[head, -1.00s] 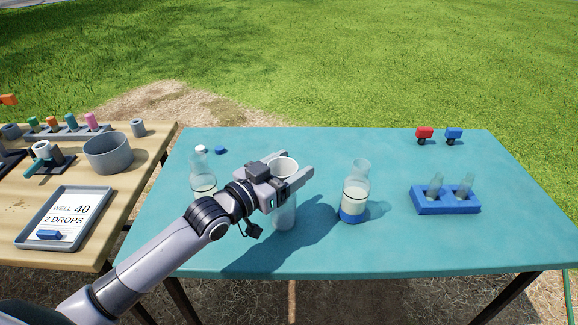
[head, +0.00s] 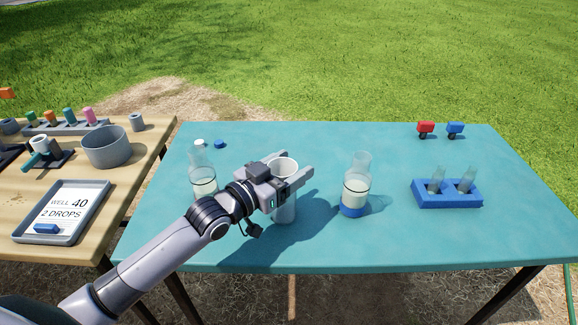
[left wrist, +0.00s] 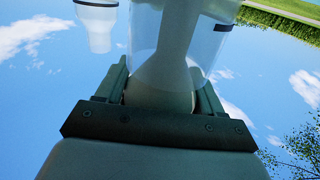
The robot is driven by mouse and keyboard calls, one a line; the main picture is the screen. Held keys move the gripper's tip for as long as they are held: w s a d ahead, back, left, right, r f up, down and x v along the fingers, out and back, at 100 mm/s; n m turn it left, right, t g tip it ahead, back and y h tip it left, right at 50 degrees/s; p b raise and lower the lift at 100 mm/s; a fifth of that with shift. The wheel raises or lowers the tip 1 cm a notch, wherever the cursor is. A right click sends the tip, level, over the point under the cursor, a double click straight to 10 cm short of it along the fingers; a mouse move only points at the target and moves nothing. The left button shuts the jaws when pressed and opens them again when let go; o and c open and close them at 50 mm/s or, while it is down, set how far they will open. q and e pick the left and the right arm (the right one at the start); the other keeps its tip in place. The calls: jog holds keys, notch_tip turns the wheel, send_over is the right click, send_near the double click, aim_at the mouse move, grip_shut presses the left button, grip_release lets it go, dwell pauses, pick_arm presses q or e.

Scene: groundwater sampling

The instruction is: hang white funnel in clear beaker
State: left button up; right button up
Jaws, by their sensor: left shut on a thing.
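My left gripper (head: 291,180) is shut on the white funnel (head: 284,163), its wide mouth facing up between the fingers. A clear beaker (head: 285,212) stands on the teal table directly under the funnel, partly hidden by the gripper. In the left wrist view the funnel (left wrist: 165,75) has its wide end between the fingers (left wrist: 165,100) and narrows away from them, with clear walls showing on both sides of it. I cannot tell whether the funnel's rim rests on the beaker. My right gripper is not in view.
A clear bottle (head: 203,180) stands left of the gripper. Another bottle (head: 355,190) with a blue base stands to the right. A blue rack (head: 447,198) holds two clear vessels farther right. A wooden table (head: 125,185) with a grey bowl (head: 107,147) is at left.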

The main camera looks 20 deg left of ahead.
pick_arm(q)
jog(key=shift+f+b, duration=0.4)
jog(key=shift+f, duration=0.3)
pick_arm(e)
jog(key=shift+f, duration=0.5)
pick_arm(q)
jog(key=o, duration=1.1)
jog(key=v, duration=0.7)
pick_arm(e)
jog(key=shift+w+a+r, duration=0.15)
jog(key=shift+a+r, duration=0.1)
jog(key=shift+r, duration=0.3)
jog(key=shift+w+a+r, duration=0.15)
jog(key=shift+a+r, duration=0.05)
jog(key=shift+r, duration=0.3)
pick_arm(q)
jog(key=shift+s, duration=0.15)
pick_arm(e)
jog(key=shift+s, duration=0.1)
